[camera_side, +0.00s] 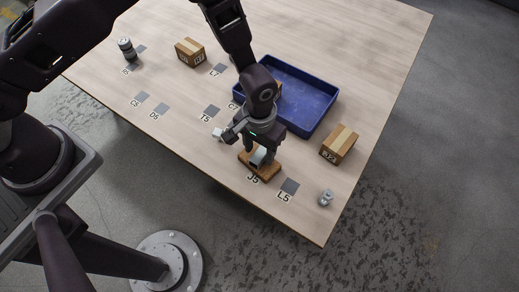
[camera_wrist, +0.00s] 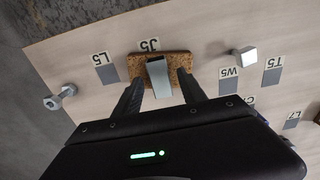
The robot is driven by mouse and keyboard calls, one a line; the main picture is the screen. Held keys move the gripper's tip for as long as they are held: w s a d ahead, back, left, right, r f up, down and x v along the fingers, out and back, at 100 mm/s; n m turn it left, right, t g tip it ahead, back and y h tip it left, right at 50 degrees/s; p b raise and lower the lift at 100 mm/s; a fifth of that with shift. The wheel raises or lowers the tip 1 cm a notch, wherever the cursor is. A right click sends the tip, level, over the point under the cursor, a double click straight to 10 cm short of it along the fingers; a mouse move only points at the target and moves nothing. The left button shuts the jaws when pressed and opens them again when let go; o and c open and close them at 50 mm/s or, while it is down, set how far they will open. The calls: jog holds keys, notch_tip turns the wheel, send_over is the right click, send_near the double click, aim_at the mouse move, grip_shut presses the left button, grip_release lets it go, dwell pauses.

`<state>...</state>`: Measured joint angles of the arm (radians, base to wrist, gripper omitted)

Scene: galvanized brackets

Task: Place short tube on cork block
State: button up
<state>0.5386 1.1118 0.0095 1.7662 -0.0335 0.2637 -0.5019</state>
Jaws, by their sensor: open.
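The cork block (camera_side: 272,172) lies on the table at the label J5. It also shows in the wrist view (camera_wrist: 182,58). A grey metal piece, which looks like the short tube (camera_wrist: 158,76), lies on the cork block and overhangs its near edge in the wrist view. My gripper (camera_wrist: 160,88) is open, with one finger on each side of the tube. Small gaps show between the fingers and the tube. In the side view my gripper (camera_side: 259,160) is low over the block and partly hides block and tube.
A blue tray (camera_side: 310,105) stands behind my gripper. Cardboard boxes stand at the right (camera_side: 339,144) and upper left (camera_side: 190,52). A small metal fitting (camera_side: 326,198) is near the right corner. Another metal piece (camera_wrist: 245,56) lies near W5. A grey cylindrical part (camera_side: 127,48) stands far left.

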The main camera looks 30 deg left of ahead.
notch_tip(320, 180, up, 12)
jog(key=shift+f, duration=0.2)
notch_tip(320, 180, up, 10)
jog(key=t, duration=0.1)
send_over(259, 153)
jog(key=a, duration=0.4)
jog(key=s+a+r+t+h, duration=0.15)
jog(key=s+a+r, duration=0.25)
jog(key=a+r, duration=0.5)
jog(key=s+a+r+t, duration=0.1)
jog(key=s+a+r, duration=0.2)
jog(key=s, duration=0.4)
jog(key=s+a+r+t+y, duration=0.1)
jog(key=s+a+r+t, duration=0.1)
jog(key=s, duration=0.5)
notch_tip(259, 153, up, 2)
jog(key=shift+a+r, duration=0.1)
jog(key=shift+a, duration=0.7)
